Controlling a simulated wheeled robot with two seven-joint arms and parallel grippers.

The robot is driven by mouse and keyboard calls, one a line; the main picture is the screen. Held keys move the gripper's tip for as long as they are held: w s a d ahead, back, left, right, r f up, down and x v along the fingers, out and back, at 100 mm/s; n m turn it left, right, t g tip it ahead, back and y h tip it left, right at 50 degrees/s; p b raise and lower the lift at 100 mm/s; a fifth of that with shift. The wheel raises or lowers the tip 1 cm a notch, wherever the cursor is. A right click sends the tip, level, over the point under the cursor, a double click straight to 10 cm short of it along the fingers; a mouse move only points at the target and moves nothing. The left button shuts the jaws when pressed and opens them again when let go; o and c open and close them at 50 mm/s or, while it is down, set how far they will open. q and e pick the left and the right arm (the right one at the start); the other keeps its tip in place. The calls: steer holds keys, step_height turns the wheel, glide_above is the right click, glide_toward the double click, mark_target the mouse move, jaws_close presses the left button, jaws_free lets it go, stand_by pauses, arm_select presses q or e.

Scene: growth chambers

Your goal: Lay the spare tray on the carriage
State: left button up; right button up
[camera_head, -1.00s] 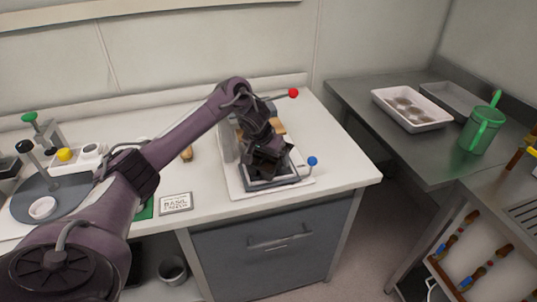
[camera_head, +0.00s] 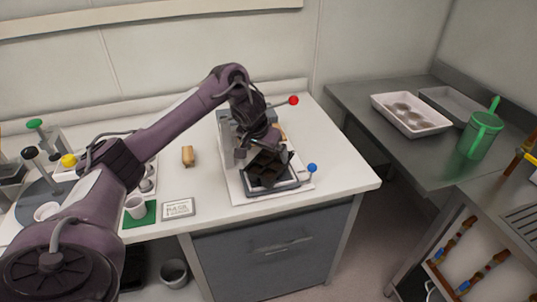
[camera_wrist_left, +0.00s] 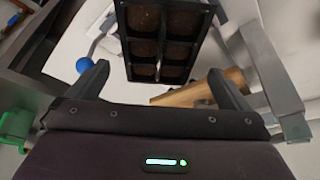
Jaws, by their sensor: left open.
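A black cell tray (camera_head: 267,170) with several brown-filled cells is at the front of the device on the bench, over its grey carriage frame (camera_head: 262,191). It looks slightly tilted in the head view; I cannot tell whether it sits fully flat. In the left wrist view the tray (camera_wrist_left: 165,38) lies ahead of my left gripper (camera_wrist_left: 160,82), whose fingers are spread wide with nothing held between the tips. In the head view the left gripper (camera_head: 262,146) is just above and behind the tray and hides part of it. My right gripper is not in view.
The device has a red knob (camera_head: 293,100) and a blue knob (camera_head: 312,168) on rods. A wooden piece (camera_wrist_left: 190,93) is close to the fingers. The right bench holds a white tray (camera_head: 410,127) and green can (camera_head: 480,135).

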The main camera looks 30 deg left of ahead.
arm_select(q)
steer(key=p+v, duration=0.2)
steer(key=v, duration=0.3)
steer(key=shift+r, duration=0.15)
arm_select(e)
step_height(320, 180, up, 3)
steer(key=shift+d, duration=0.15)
